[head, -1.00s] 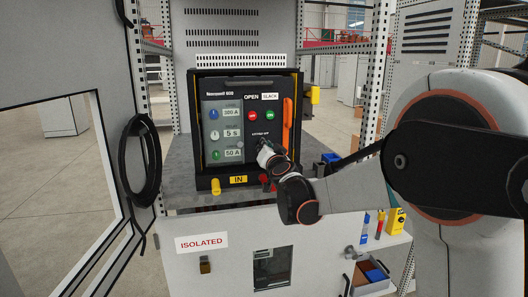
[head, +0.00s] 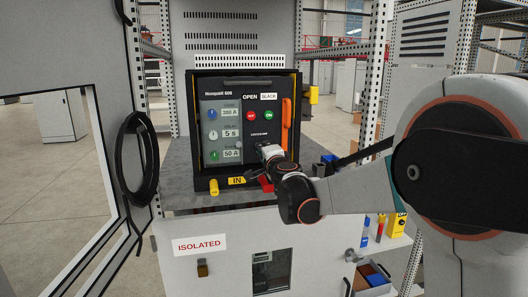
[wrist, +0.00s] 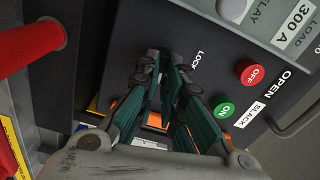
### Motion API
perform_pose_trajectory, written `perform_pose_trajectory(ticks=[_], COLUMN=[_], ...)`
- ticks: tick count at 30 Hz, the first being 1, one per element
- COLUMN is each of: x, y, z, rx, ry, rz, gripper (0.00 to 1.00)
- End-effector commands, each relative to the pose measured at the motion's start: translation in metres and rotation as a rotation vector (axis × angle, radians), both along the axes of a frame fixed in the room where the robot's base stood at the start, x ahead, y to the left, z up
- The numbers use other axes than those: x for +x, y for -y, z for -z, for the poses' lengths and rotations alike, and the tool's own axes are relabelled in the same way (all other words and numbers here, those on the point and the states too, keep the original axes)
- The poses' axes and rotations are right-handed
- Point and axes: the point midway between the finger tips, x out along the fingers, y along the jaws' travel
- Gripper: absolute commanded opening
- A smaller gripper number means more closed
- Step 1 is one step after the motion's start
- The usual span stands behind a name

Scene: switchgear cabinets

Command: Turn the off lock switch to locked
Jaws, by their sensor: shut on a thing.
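The breaker unit (head: 225,155) sits in a black frame on the cabinet's grey shelf. My gripper (head: 262,149) is at the lower right of its front panel, just under a small white label. In the wrist view my gripper (wrist: 165,62) has its two fingers close together against the dark panel, beside the white lettering LOCK (wrist: 198,60). The fingers are shut on the off lock switch, which they hide, so its angle cannot be read. The red OFF button (wrist: 250,72) and green ON button (wrist: 222,113) are to the right of the fingers.
An orange handle (head: 287,122) stands upright right of the panel. A yellow IN label (head: 237,181) and a yellow knob (head: 213,187) are at the unit's base. A red part (wrist: 30,48) shows in the wrist view. The cabinet door (head: 50,160) is open at left.

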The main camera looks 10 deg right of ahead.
Motion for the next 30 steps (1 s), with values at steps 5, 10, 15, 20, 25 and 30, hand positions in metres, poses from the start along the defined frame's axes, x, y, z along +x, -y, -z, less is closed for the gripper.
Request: perform_pose_trajectory(ticks=[5,10,15,20,25,30], x=[-0.0005,-0.0006,-0.0006,-0.0006,-0.0006,-0.0005], y=[0.0006,0.0007,0.0007,0.0007,0.0007,0.0006], z=[0.0017,0.0019,0.0020,0.0020,0.0020,0.0019], rx=[0.089,0.140,0.161,0.165,0.165,0.164], ry=[0.000,0.000,0.000,0.000,0.000,0.000], rz=[0.001,0.001,0.001,0.001,0.001,0.001], gripper=[0.00,0.00,0.00,0.00,0.00,0.28])
